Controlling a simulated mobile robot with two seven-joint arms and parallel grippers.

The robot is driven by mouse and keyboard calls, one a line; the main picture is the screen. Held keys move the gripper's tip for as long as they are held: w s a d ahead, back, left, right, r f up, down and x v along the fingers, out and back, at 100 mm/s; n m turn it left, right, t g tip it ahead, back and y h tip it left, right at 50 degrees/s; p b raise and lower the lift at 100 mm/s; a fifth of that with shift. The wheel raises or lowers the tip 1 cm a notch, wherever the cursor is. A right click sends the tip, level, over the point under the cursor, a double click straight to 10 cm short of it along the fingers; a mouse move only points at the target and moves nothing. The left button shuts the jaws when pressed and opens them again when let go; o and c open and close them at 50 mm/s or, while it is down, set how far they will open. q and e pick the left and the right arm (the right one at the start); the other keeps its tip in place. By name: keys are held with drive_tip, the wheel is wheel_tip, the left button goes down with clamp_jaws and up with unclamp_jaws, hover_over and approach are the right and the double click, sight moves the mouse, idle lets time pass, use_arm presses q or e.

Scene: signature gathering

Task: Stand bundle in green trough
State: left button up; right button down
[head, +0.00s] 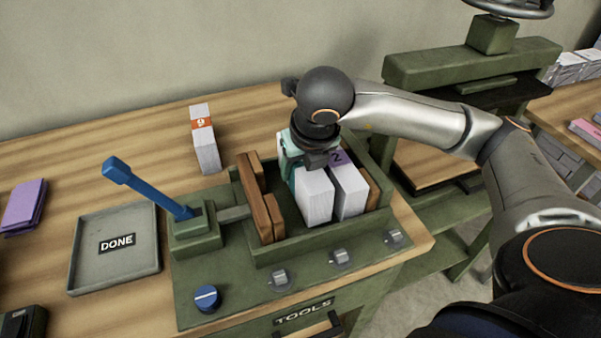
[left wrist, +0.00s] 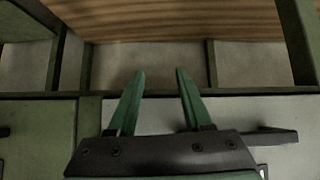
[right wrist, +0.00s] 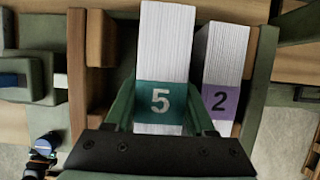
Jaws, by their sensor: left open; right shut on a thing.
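The green trough (head: 268,254) stands on the bench with wooden blocks (head: 259,205) on its left side and another at its right end. My right gripper (head: 303,166) is shut on a white paper bundle (head: 314,200) with a teal band. In the right wrist view that bundle (right wrist: 166,45) shows the number 5 between the fingers. It is inside the trough area, beside a bundle with a purple band (head: 347,186) numbered 2. Whether its bottom touches the trough floor is hidden. My left gripper (left wrist: 158,85) is open and empty, seen only in its wrist view.
A bundle with an orange band (head: 204,138) stands on the bench behind the trough. A grey DONE tray (head: 88,268) and a blue lever (head: 145,187) are to the left. A green press (head: 470,65) stands at the right.

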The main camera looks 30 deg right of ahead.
drive_tip(key=shift+f, duration=0.9)
drive_tip(key=shift+f, duration=0.15)
drive_tip(key=c, duration=0.5)
unclamp_jaws()
drive_tip(key=shift+s+a+r, duration=0.1)
drive_tip(key=shift+r, duration=0.25)
wheel_tip(320, 180, up, 11)
hover_over(313, 192)
drive_tip(key=w+d, duration=0.2)
drive_tip(key=w, duration=0.2)
drive_tip(key=shift+s+f+p, duration=0.15)
drive_tip(key=shift+s+p, duration=0.05)
drive_tip(key=shift+p, duration=0.2)
